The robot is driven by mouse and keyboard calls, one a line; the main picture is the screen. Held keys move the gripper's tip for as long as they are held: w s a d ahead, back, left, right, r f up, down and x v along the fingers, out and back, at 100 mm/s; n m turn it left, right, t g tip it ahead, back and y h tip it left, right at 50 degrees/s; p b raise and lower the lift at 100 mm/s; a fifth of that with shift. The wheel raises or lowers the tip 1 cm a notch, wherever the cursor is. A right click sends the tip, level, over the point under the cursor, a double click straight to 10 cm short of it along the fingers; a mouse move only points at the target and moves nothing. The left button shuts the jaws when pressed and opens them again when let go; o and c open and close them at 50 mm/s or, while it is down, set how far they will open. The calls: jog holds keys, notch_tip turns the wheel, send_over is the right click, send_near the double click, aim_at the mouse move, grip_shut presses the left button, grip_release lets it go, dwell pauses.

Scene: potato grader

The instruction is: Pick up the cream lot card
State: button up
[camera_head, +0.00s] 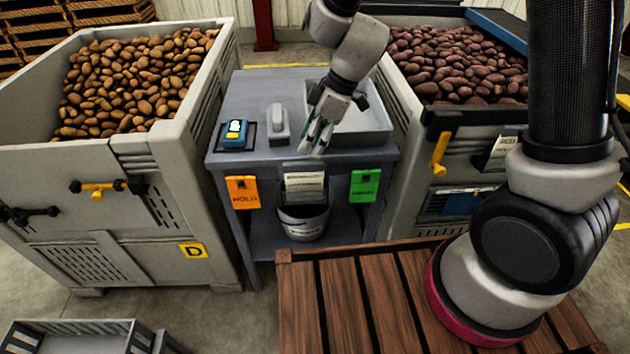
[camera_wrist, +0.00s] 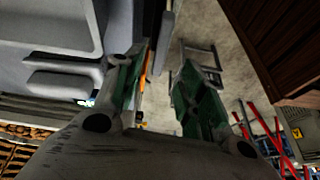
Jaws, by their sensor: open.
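A cream card (camera_head: 305,186) with printed lines hangs at the front edge of the grey work table (camera_head: 225,110), between an orange HOLD tag (camera_head: 243,192) and a green tag (camera_head: 365,185). My gripper (camera_head: 317,140) is open and empty, pointing down just above the table's front edge, above and behind the card. In the wrist view, the green-padded fingers (camera_wrist: 162,65) are spread apart. The table edge and an orange tag (camera_wrist: 147,72) show near the left finger. I cannot clearly make out the card there.
A grey bucket (camera_head: 303,222) is below the card. A scanner-like blue device (camera_head: 234,135), a grey scoop-like object (camera_head: 279,124) and a shallow tray (camera_head: 374,120) are on the table. Potato bins flank it. Another pale card (camera_head: 497,150) is on the right bin (camera_head: 440,185).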

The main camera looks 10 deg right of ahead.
aim_at(305, 163)
jog(key=shift+w+n, duration=0.15)
jog(key=shift+n, duration=0.25)
jog(key=shift+f, duration=0.2)
jog(key=x, duration=0.7)
jog(key=shift+s+d+f, duration=0.2)
jog(key=shift+f, duration=0.15)
jog(key=shift+f, duration=0.25)
grip_shut()
